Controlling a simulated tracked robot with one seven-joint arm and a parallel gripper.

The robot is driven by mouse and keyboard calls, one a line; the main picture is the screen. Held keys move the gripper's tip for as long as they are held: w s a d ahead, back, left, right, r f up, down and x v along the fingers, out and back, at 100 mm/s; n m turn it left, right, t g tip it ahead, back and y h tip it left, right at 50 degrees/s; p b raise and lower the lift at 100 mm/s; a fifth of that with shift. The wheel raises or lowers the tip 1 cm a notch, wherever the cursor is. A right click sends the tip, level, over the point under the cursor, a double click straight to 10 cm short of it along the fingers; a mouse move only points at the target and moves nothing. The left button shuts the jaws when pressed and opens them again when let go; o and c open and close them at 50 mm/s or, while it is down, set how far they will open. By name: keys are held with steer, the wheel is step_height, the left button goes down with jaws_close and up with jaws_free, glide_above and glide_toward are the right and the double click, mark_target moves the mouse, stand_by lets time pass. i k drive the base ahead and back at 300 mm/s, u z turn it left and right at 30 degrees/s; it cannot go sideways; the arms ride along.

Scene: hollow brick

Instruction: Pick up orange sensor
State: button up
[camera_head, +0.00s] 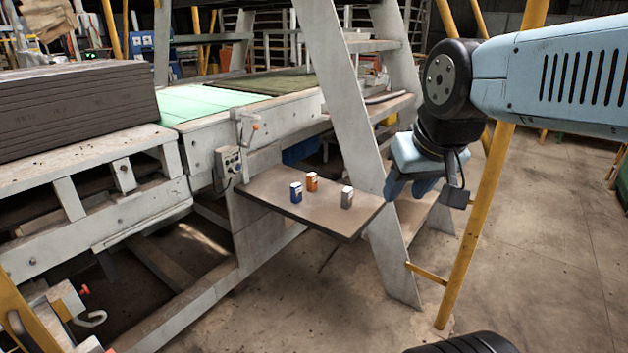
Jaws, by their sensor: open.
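The orange sensor (312,182) is a small upright block on a brown shelf (290,207) in the middle of the view. A blue sensor (296,192) stands just left of it and nearer to me. A grey sensor (347,197) stands to its right. My gripper (392,190) hangs from my light blue arm, right of the shelf in the picture. Its fingers look blue and point down and to the left. It is open, with nothing seen between the fingers. It is apart from all three sensors.
A pale slanted ladder rail (352,140) rises by the shelf's right end. A yellow post (480,200) stands right of my gripper. A worktable with a stack of dark boards (75,110) is at the left. Open floor (560,260) lies at the right.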

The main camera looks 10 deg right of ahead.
mark_target(311, 178)
steer(key=z, duration=0.35)
steer(key=i, duration=1.95)
steer(key=u, duration=0.6)
steer(key=k, duration=0.9)
steer(key=u, duration=0.15)
steer(key=i, duration=0.85)
steer(key=z, duration=0.1)
